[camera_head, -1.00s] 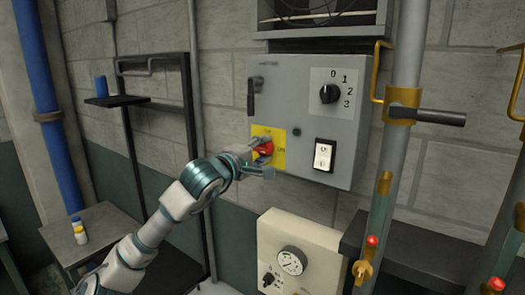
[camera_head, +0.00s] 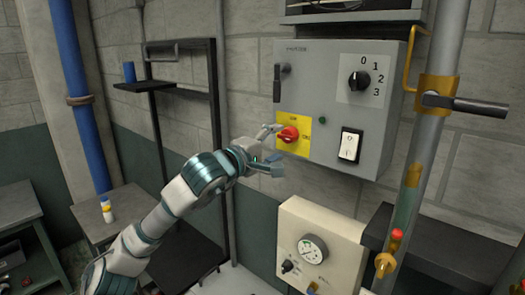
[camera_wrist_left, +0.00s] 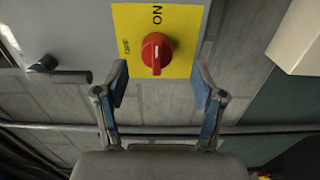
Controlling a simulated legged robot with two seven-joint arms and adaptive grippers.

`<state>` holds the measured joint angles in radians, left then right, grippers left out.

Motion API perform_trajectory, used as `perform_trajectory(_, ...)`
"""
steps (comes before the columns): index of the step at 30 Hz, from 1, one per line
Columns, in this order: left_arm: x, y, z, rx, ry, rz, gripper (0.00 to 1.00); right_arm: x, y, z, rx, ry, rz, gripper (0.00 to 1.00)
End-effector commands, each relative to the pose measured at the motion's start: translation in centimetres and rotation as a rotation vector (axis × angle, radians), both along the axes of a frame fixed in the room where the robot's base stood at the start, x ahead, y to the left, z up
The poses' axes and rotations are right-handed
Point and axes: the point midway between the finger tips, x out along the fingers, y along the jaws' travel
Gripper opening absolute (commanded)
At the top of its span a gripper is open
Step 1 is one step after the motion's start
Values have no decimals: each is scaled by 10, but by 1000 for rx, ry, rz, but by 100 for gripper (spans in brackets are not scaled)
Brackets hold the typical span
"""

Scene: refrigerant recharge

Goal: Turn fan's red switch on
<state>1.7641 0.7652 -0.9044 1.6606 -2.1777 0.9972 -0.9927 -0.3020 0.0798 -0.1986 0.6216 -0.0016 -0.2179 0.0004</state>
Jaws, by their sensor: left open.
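The red switch (camera_head: 289,134) is a round knob on a yellow plate (camera_head: 293,147) at the lower left of the grey fan control box (camera_head: 332,140). In the left wrist view the red knob (camera_wrist_left: 157,52) shows on its yellow plate (camera_wrist_left: 180,22), with ON and OFF lettering; its grip ridge runs toward ON. My left gripper (camera_head: 276,149) is open and empty, just in front and to the lower left of the knob. In the left wrist view its fingers (camera_wrist_left: 160,90) are spread on either side below the knob, apart from it. My right gripper is not in view.
The box also carries a black handle (camera_head: 279,82), a numbered dial (camera_head: 359,81) and a white rocker switch (camera_head: 350,145). A gauge panel (camera_head: 315,247) is below. A pipe with a valve lever (camera_head: 465,105) stands to the right, a black shelf frame (camera_head: 215,135) to the left.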

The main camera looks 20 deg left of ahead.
Motion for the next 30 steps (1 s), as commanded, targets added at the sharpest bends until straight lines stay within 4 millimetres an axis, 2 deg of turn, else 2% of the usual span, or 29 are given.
perform_trajectory(4,-30,12,-2,2,0,1,69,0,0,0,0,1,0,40)
perform_trajectory(10,-52,21,-3,1,4,0,69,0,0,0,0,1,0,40)
perform_trajectory(26,-57,21,-3,1,5,-3,69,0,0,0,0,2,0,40)
perform_trajectory(29,-55,9,-13,-22,20,-49,69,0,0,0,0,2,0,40)
perform_trajectory(30,-54,-3,-21,-45,36,-92,69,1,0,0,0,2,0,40)
